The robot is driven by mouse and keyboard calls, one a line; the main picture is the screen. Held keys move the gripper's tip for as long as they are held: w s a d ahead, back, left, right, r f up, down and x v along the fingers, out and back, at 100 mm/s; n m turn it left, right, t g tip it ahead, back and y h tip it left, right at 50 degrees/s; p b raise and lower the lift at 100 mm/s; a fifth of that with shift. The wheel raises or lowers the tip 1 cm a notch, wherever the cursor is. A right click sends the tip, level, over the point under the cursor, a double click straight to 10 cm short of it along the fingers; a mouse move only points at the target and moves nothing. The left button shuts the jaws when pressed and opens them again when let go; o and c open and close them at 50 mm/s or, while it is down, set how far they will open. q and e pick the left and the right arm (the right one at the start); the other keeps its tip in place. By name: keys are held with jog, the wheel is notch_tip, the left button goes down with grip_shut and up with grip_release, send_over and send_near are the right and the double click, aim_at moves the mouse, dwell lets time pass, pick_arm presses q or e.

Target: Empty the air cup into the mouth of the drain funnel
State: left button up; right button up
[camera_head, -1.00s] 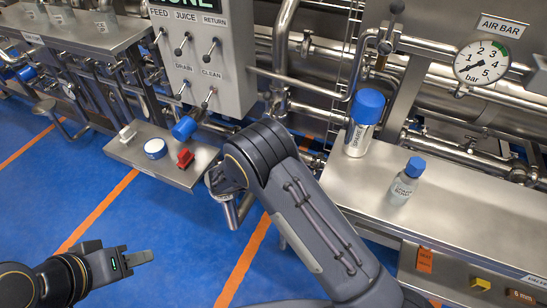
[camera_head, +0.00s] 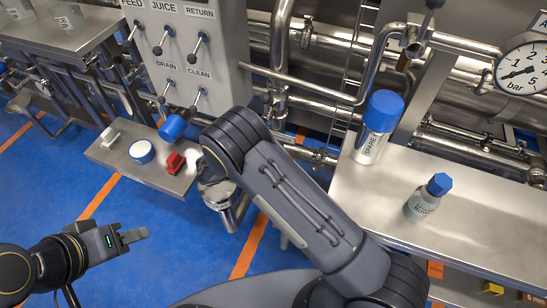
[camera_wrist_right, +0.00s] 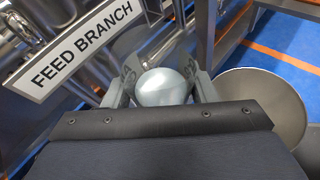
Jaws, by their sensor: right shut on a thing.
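My right gripper (camera_wrist_right: 165,88) is shut on a smooth, pale grey, rounded thing (camera_wrist_right: 162,86), which I take to be the air cup. Only its rounded side shows between the fingers, so its contents and tilt cannot be told. A wide round steel dish (camera_wrist_right: 262,104), seemingly the drain funnel's mouth, lies just right of the gripper in the right wrist view. In the head view, a steel funnel shape with a spout (camera_head: 228,215) shows below my right forearm, which hides the right gripper. My left gripper (camera_head: 128,238) is at lower left over the floor, with no object visible at it.
A small steel shelf (camera_head: 125,162) holds a white-and-blue puck (camera_head: 142,151) and a red block (camera_head: 175,162). A blue cylinder (camera_head: 172,128) is above it. At right, a steel bench (camera_head: 460,210) carries a blue-capped bottle (camera_head: 377,128) and a smaller one (camera_head: 425,200).

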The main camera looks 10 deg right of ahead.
jog(key=shift+s+r+m+t, duration=0.35)
jog(key=shift+m+t, duration=0.25)
jog(key=shift+m, duration=0.3)
jog(key=shift+s+f+m+t+b, duration=0.1)
jog(key=shift+s+m+t+b, duration=0.05)
jog(key=shift+m+t+b, duration=0.3)
jog(key=shift+s+d+f+m+t+b, duration=0.1)
jog(key=shift+s+f+m+t+b, duration=0.25)
jog(key=shift+m+b, duration=0.2)
jog(key=shift+s+d+f+m+t+b, duration=0.1)
jog(key=shift+f+m+t+b, duration=0.1)
jog(key=shift+f+m+b, duration=0.3)
jog(key=shift+s+r+m+t, duration=0.15)
jog(key=shift+s+m+t, duration=0.2)
jog(key=shift+m, duration=0.15)
jog(key=m+t+b, duration=0.1)
jog(key=m+b, duration=0.1)
jog(key=s+m+b, duration=0.1)
jog(key=b, duration=0.2)
jog(key=shift+r+m+t+h, duration=0.35)
jog(key=shift+r+m+h, duration=0.05)
jog(key=shift+b, duration=0.3)
